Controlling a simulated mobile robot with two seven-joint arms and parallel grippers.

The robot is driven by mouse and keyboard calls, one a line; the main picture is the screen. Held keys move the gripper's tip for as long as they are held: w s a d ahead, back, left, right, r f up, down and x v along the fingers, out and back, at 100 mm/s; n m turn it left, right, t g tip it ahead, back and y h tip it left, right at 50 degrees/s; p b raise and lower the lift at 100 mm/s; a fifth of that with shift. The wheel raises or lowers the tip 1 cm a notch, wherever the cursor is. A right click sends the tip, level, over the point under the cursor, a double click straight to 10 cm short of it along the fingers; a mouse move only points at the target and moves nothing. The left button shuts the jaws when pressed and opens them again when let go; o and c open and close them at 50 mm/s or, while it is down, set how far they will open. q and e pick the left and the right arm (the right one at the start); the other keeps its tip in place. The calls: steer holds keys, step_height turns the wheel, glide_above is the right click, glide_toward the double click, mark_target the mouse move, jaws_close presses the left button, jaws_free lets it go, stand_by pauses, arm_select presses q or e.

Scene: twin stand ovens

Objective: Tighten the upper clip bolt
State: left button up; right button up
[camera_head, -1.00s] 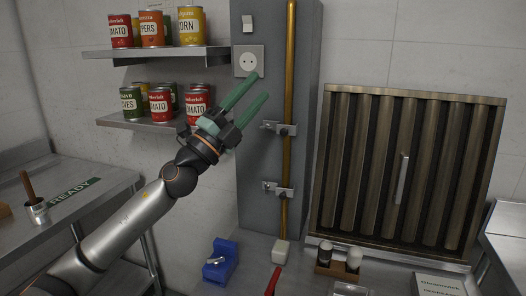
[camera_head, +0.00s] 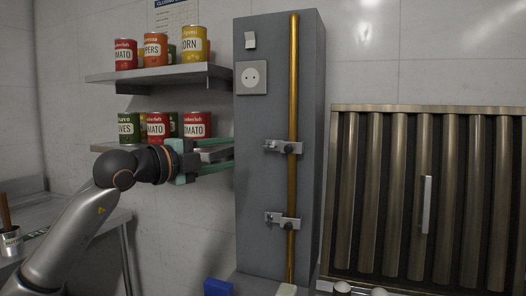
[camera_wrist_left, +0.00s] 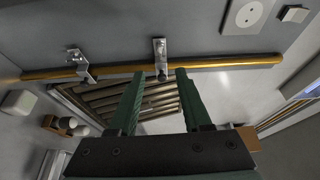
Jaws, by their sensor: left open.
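The upper clip (camera_head: 283,147) is a small metal bracket on the brass pipe (camera_head: 293,90), with a dark round knob and a small bolt-like piece at its left end. It also shows in the wrist view (camera_wrist_left: 160,50), just beyond my fingertips. The lower clip (camera_head: 283,221) sits further down the same pipe and shows left of the upper one in the wrist view (camera_wrist_left: 80,62). My left gripper (camera_head: 232,154) has green fingers, open and empty, pointing right at about the upper clip's height. In the wrist view its fingertips (camera_wrist_left: 160,74) stand apart, short of the clip. My right gripper is not in view.
The pipe runs up a grey column (camera_head: 262,200) with a socket (camera_head: 251,77) and a switch. Shelves (camera_head: 160,74) with several cans stand close behind my left arm. A ribbed metal panel (camera_head: 420,200) is on the right. A blue object (camera_head: 217,288) lies low in front.

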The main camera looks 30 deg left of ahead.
mark_target(267, 147)
arm_select(q)
steer(key=w+p, duration=0.1)
steer(key=w, duration=0.2)
steer(key=w+d+p, duration=0.1)
steer(key=w, duration=0.3)
steer(key=w+p, duration=0.2)
steer(key=w, duration=0.1)
steer(key=shift+w+d+r, duration=0.15)
steer(key=shift+w+d, duration=0.15)
steer(key=shift+d, duration=0.1)
steer(key=shift+w+d, duration=0.1)
steer(key=shift+w, duration=0.45)
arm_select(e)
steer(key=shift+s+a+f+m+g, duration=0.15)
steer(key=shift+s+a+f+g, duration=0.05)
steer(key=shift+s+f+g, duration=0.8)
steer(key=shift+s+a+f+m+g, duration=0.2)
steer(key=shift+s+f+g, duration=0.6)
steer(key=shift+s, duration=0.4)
arm_select(q)
jaws_close()
